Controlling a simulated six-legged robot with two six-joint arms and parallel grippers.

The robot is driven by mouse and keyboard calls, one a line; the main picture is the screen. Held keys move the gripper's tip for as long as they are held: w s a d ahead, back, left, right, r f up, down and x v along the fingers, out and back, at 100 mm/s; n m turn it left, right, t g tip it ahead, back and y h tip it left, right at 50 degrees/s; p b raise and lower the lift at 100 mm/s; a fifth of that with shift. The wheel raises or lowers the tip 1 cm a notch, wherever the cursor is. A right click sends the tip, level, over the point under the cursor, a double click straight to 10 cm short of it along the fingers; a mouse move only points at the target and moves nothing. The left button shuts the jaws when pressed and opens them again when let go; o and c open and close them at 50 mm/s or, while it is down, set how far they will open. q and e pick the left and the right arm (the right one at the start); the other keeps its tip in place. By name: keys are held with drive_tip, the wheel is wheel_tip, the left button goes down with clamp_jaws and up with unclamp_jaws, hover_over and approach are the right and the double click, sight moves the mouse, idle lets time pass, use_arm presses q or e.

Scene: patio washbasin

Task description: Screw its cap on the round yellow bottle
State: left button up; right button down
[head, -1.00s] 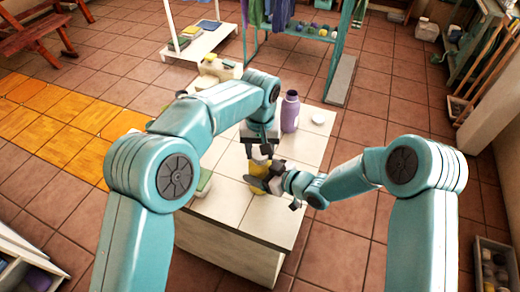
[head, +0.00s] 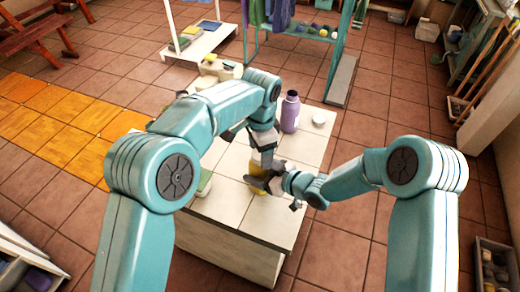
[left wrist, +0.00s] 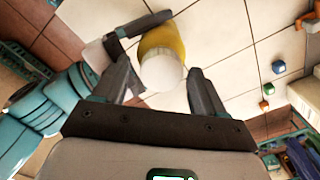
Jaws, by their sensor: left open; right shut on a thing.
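The round yellow bottle (head: 254,168) stands on the white tiled counter (head: 232,204), partly hidden by my grippers in the head view. In the left wrist view the yellow bottle (left wrist: 160,42) has a white cap (left wrist: 161,73) at its top. I cannot tell how tightly the cap sits. My left gripper (left wrist: 160,85) is open above the bottle, one finger on each side of the cap, with gaps visible. My right gripper (head: 262,180) is shut on the bottle's body from the right side; its dark fingers also show in the left wrist view (left wrist: 128,35).
A purple bottle (head: 290,112) stands behind my grippers on the counter, with a round white item (head: 318,118) to its right. A green and white item (head: 204,182) lies at the counter's left edge. The counter's front right part is clear.

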use_arm(q)
wheel_tip(320, 180, up, 4)
drive_tip(key=shift+r, duration=0.1)
use_arm(e)
drive_tip(key=shift+s+f, duration=0.15)
drive_tip(key=shift+f, duration=0.1)
use_arm(q)
drive_tip(key=c, duration=0.3)
drive_tip(key=n, duration=0.4)
drive_tip(key=shift+s+a+r, duration=0.1)
drive_tip(key=shift+a, duration=0.05)
drive_tip(key=n, duration=0.2)
drive_tip(key=r+n, duration=0.1)
drive_tip(key=n, duration=0.2)
drive_tip(key=shift+a, duration=0.1)
drive_tip(key=n, duration=0.1)
drive_tip(key=r+n, duration=0.1)
drive_tip(key=n, duration=0.2)
drive_tip(key=shift+r, duration=0.3)
drive_tip(key=shift+d+r, duration=0.25)
drive_tip(key=shift+r, duration=0.15)
